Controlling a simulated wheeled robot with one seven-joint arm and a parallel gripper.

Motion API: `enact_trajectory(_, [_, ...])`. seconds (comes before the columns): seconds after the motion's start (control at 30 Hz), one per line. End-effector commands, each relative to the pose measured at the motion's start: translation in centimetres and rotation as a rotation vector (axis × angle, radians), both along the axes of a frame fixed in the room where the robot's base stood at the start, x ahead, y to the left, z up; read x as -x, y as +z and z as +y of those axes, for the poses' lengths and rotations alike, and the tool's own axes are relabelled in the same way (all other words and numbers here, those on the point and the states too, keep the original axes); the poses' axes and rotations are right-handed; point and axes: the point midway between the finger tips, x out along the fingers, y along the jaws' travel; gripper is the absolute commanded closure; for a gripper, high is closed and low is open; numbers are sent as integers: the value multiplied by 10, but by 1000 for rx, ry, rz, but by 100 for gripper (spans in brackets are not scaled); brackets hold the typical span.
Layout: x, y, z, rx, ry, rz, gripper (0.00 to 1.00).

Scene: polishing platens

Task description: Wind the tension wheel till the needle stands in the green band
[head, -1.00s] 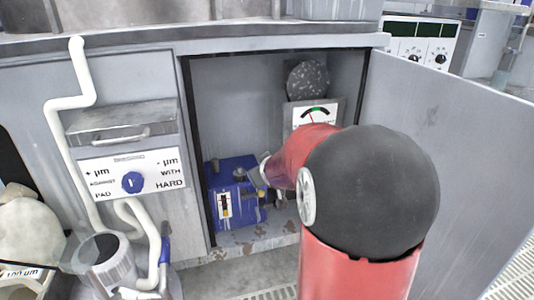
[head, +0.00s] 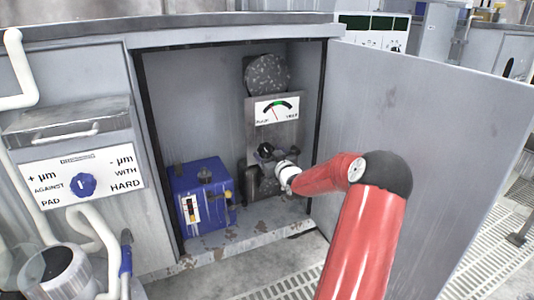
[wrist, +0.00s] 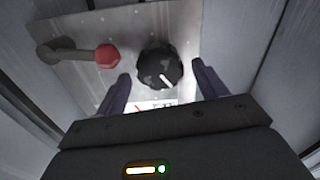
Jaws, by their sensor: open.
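A black round knob with a white mark, which I take as the tension wheel (wrist: 160,68), sits on a grey metal panel in the wrist view. My gripper (wrist: 163,84) is open, with one finger on each side of the knob; I cannot tell whether they touch it. In the head view my gripper (head: 266,156) is inside the open cabinet, below the gauge (head: 277,109), and partly covers the wheel. The gauge is white with a dark arc and a green band near its top. Its red needle leans left and appears left of the green.
A red-knobbed lever (wrist: 108,56) is left of the wheel in the wrist view. A blue box (head: 203,196) stands to the left on the cabinet floor. A speckled disc (head: 267,74) is above the gauge. The open door (head: 430,140) is close on the right.

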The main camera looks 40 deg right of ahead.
Motion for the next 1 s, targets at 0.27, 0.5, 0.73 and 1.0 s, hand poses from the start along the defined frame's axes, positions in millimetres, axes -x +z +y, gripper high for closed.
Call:
enact_trajectory(0.27, [-20, 0, -5, -2, 0, 0, 29])
enact_trajectory(0.5, [-21, 0, -5, -1, 0, 2, 32])
enact_trajectory(0.73, [-21, 0, -5, -1, 0, 1, 62])
enact_trajectory(1.0, [-21, 0, -5, -10, 0, 0, 73])
